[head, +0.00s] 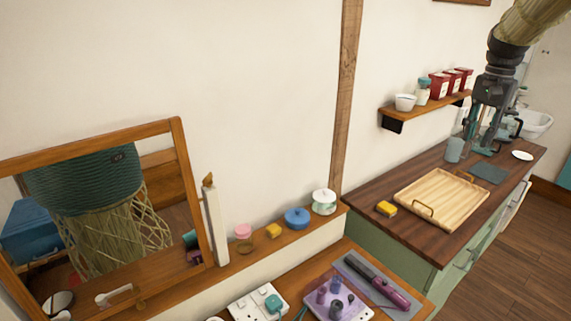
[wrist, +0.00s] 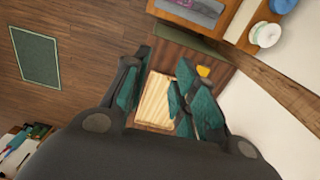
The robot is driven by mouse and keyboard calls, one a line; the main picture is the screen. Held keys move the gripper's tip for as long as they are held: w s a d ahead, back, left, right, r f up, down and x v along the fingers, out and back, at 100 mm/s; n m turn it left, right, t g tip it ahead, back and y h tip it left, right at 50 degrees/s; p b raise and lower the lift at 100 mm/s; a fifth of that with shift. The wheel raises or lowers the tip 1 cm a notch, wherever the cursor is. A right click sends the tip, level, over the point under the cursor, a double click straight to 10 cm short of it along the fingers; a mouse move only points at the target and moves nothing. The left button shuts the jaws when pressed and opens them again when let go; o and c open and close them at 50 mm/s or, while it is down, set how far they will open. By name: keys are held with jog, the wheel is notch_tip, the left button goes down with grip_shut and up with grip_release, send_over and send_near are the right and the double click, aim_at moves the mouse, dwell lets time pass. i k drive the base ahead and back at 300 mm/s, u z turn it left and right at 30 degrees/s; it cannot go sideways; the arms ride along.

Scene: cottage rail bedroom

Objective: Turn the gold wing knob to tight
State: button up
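A tilted wood-framed mirror (head: 183,190) stands at the left of the head view, with a pale upright post (head: 216,228) at its right side. A small gold-brown piece (head: 209,181) sits at the top of this post. It may be the gold wing knob, but it is too small to tell its shape or how it is turned. My gripper (head: 484,128) is far to the right, above the dark wooden counter and well away from the mirror. In the wrist view my gripper (wrist: 158,82) has its teal-padded fingers apart, with nothing held between them.
A wooden tray (head: 440,199) and a yellow sponge (head: 386,208) lie on the counter (head: 408,239). A wall shelf (head: 427,108) with jars is close to my arm. A ledge (head: 262,246) holds small pots. A lower table holds a purple tool (head: 377,281) and sockets (head: 259,300).

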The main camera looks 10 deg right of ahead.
aim_at(207, 181)
jog(key=z, duration=0.6)
jog(key=k, duration=0.85)
jog(key=u, duration=1.7)
jog(key=i, duration=0.5)
jog(key=u, duration=0.1)
